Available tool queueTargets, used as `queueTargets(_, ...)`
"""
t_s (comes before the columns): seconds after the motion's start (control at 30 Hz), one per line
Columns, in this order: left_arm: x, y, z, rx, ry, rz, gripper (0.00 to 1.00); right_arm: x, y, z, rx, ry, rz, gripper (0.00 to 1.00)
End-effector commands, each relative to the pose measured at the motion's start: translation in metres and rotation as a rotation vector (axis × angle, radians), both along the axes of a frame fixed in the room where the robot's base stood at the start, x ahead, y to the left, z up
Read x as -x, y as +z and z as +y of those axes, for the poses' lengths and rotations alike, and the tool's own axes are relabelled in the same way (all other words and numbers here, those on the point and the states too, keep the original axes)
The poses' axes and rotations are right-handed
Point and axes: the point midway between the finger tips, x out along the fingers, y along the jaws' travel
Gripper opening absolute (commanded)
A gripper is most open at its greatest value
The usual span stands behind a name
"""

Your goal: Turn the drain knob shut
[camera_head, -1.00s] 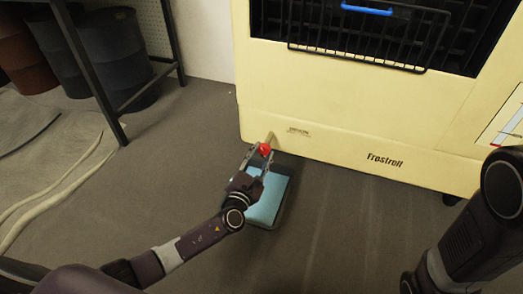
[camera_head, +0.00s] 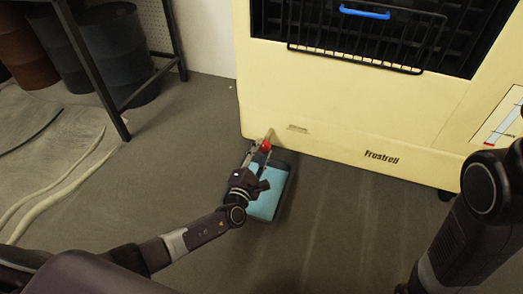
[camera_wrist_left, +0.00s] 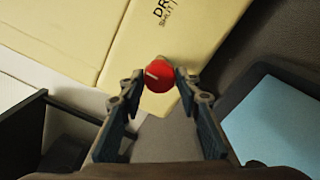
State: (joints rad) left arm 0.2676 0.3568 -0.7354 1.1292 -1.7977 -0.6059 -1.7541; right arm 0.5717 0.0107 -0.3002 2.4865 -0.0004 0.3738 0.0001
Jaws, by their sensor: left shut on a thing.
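The drain knob (camera_head: 266,146) is a small red knob low on the front of the cream Frostroll cabinet (camera_head: 330,125), near its left end. My left gripper (camera_head: 261,151) is at the knob, with its fingers shut on it from both sides. In the left wrist view the red knob (camera_wrist_left: 160,77) sits between the fingertips of my left gripper (camera_wrist_left: 158,82), with a pale line on its face pointing to the upper left. Partly cut-off black lettering (camera_wrist_left: 170,14) is printed on the panel beside it. My right gripper is out of view.
A tray with light blue liquid or lining (camera_head: 267,190) stands on the floor under the knob, beside my left wrist. Dark barrels (camera_head: 115,45) and a metal frame stand at left.

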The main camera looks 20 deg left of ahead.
Motion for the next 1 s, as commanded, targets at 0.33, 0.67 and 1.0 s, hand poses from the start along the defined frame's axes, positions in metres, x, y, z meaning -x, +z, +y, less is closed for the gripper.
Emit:
queueTargets(0.33, 0.001, -0.001, 0.0, -0.003, -0.002, 0.002, 0.42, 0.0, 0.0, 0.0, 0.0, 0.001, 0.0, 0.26)
queueTargets(0.67, 0.001, -0.001, 0.0, -0.001, -0.001, 0.001, 0.49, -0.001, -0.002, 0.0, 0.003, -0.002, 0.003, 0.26)
queueTargets(1.0, 0.047, -0.003, 0.002, 0.0, -0.002, 0.005, 0.49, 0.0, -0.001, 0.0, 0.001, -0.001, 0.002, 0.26)
